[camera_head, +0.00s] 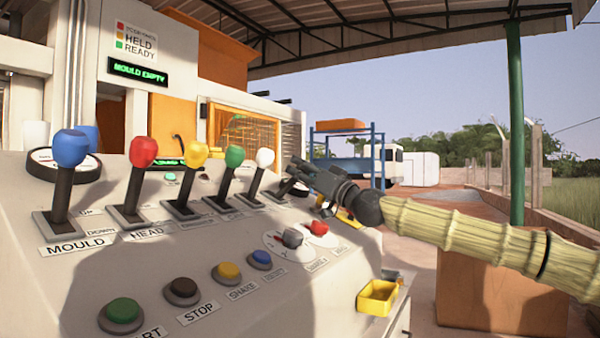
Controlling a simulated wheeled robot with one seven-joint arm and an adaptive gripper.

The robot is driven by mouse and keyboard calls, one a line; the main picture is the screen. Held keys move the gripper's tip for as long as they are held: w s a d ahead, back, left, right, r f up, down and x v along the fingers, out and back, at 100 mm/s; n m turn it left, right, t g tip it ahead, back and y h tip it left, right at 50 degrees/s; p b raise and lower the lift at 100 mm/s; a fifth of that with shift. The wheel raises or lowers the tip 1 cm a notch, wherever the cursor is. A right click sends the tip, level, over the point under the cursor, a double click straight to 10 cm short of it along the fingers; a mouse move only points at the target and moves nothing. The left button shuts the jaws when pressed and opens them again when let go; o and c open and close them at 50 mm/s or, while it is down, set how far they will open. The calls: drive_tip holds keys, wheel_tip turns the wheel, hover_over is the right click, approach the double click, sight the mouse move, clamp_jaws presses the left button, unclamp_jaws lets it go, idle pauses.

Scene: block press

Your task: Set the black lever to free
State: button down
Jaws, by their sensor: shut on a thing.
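The black lever (290,186) is at the right end of the lever row on the sloped panel. Only part of it shows; its top is hidden at my gripper. My gripper (302,172) reaches in from the right and is shut on the black lever. The labels by this lever are too small or covered to read, so I cannot tell its marked position.
Blue (70,148), red (143,151), yellow (195,155), green (235,156) and white (264,157) knobbed levers stand to the left. Knobs, including a red one (319,228), and several push buttons sit below. A yellow tray (378,297) hangs at the panel's right edge.

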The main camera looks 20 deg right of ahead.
drive_tip(key=shift+d+f, duration=0.1)
drive_tip(key=shift+f, duration=0.3)
drive_tip(key=c, duration=1.2)
unclamp_jaws()
drive_tip(key=shift+s, duration=0.1)
drive_tip(key=shift+o, duration=1.2)
drive_tip(key=shift+d, duration=0.25)
drive_tip(key=shift+a+r, duration=0.15)
drive_tip(key=shift+a, duration=0.15)
drive_tip(key=shift+s+d, duration=0.25)
drive_tip(key=shift+s, duration=0.05)
drive_tip(key=v, duration=1.1)
drive_tip(key=shift+f, duration=0.2)
drive_tip(key=shift+d, duration=0.15)
